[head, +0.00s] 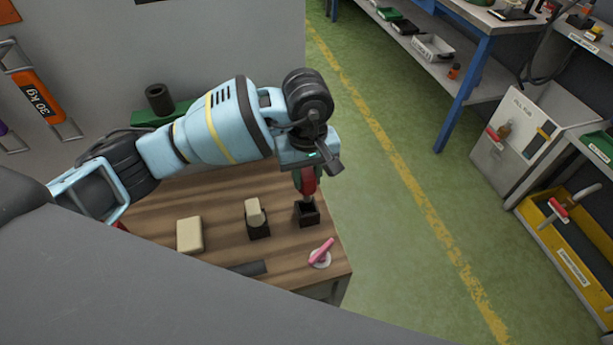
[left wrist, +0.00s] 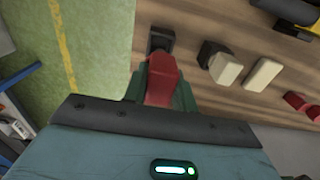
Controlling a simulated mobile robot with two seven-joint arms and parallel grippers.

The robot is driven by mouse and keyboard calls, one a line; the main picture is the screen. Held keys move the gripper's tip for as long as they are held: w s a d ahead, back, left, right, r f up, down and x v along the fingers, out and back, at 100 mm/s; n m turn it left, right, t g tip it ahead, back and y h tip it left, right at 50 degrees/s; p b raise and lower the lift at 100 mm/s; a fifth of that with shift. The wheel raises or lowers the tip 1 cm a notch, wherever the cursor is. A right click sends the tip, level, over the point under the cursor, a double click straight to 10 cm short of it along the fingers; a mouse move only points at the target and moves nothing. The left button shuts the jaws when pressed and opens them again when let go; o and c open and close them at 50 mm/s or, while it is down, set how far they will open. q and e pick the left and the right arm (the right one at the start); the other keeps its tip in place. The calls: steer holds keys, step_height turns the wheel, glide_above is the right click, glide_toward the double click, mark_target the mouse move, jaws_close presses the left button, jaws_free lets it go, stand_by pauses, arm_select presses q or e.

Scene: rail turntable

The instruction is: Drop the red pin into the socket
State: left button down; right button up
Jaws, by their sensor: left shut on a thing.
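The red pin (head: 309,183) is held upright in my left gripper (head: 308,178), above a small dark square socket (head: 308,216) near the right edge of the wooden table. The pin's lower end is at or just over the socket opening; I cannot tell whether it has entered. In the left wrist view the red pin (left wrist: 161,82) sits between the green fingers of my left gripper (left wrist: 160,84), and the dark socket (left wrist: 161,37) shows just beyond it. My right gripper is not in view.
On the table (head: 222,201) stand a cream block (head: 189,235), a cream piece (head: 254,210) in a dark holder, and a pink lever (head: 322,250) on a white disc. Red pieces (left wrist: 298,102) lie farther along. Green floor is open to the right.

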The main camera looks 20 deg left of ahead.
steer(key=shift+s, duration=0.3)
arm_select(q)
steer(key=shift+r, duration=0.1)
